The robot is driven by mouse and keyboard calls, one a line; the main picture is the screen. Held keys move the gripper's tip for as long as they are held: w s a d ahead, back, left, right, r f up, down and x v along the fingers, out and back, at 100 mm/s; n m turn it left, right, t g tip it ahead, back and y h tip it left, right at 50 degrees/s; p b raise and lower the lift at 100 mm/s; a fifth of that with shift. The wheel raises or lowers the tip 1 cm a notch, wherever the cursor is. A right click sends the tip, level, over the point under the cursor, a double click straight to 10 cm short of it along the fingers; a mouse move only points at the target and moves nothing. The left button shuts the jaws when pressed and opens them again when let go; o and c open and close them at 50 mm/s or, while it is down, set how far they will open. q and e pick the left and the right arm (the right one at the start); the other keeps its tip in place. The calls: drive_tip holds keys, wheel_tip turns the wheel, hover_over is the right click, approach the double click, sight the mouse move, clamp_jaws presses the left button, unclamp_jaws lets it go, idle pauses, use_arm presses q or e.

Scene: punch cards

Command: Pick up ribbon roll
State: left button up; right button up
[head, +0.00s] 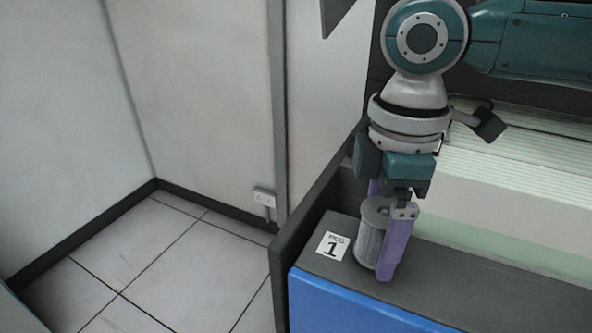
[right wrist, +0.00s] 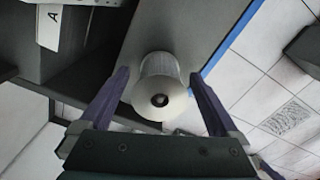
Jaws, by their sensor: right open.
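The ribbon roll (head: 371,234) is a grey-white cylinder standing upright on the dark top of a blue-fronted cabinet, just right of a "PEG 1" label. In the right wrist view the roll (right wrist: 160,88) shows end-on with a dark centre hole. My right gripper (head: 384,235) points down over the roll, its purple fingers on either side of it. In the right wrist view the gripper (right wrist: 163,88) is open, with gaps between both fingers and the roll. My left gripper is not in view.
The "PEG 1" label (head: 332,246) lies on the cabinet top (head: 480,275). A dark raised panel (head: 290,240) edges the cabinet's left side. A pale ribbed machine surface (head: 520,160) rises behind. Tiled floor (head: 150,250) is clear at left.

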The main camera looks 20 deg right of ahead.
drive_tip(key=shift+c, duration=0.2)
clamp_jaws()
idle(0.5)
